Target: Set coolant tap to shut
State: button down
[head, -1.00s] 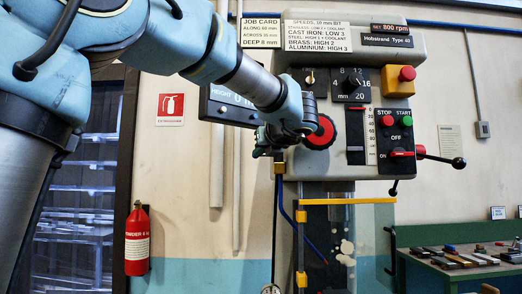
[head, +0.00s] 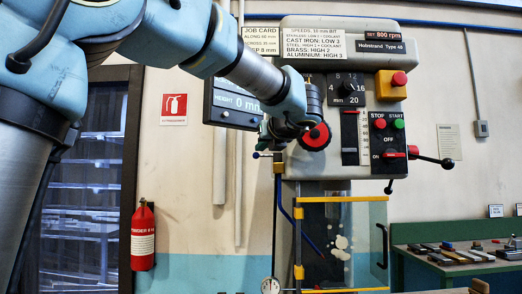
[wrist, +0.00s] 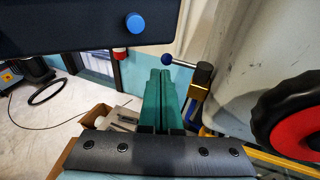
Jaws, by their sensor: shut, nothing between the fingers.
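The coolant tap shows in the wrist view as a brass valve (wrist: 204,73) with a lever ending in a blue ball (wrist: 166,60). In the head view the blue ball (head: 257,155) sticks out left of the tap, and the lever lies roughly level. A blue hose (head: 290,212) runs down from it. My gripper (wrist: 165,75) is shut and empty, its green fingers together. Its tips appear just left of the valve and below the ball in the wrist view; I cannot tell if they touch. In the head view my gripper (head: 266,134) is partly hidden by my wrist.
The height display (head: 232,108) is close on the left. A clear guard (head: 345,243) stands below. Free wall lies left of the tap.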

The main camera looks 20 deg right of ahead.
jog(key=a+b+v, duration=0.1)
jog(key=b+v, duration=0.2)
jog(key=v, duration=0.5)
jog(key=w+a+f+n+g+y, duration=0.1)
jog(key=w+a+f+n+g, duration=0.2)
jog(key=a+f+n, duration=0.5)
jog(key=w+a+f+n+g+y, duration=0.1)
jog(key=w+a+f+g, duration=0.2)
jog(key=f, duration=0.9)
jog(key=w+a+f+n+g+y, duration=0.1)
jog(key=w+a+f+n+g, duration=0.15)
jog(key=a+f+n, duration=0.55)
jog(key=s+a+f+n+g, duration=0.2)
jog(key=s+a+f+n, duration=0.2)
jog(key=a+f+n, duration=0.1)
jog(key=s+a+f+n+g+h, duration=0.1)
jog(key=s+a+f+n, duration=0.3)
jog(key=f, duration=0.5)
jog(key=s+a+f+n+g, duration=0.2)
jog(key=s+a+f+n, duration=0.2)
jog(key=a+f+n, duration=0.3)
jog(key=n, duration=0.3)
jog(key=shift+a+f+g+h, duration=0.25)
jog(key=shift+f+g+h, duration=0.05)
jog(key=shift+f+g, duration=0.1)
jog(key=c, duration=1.6)
grip_release()
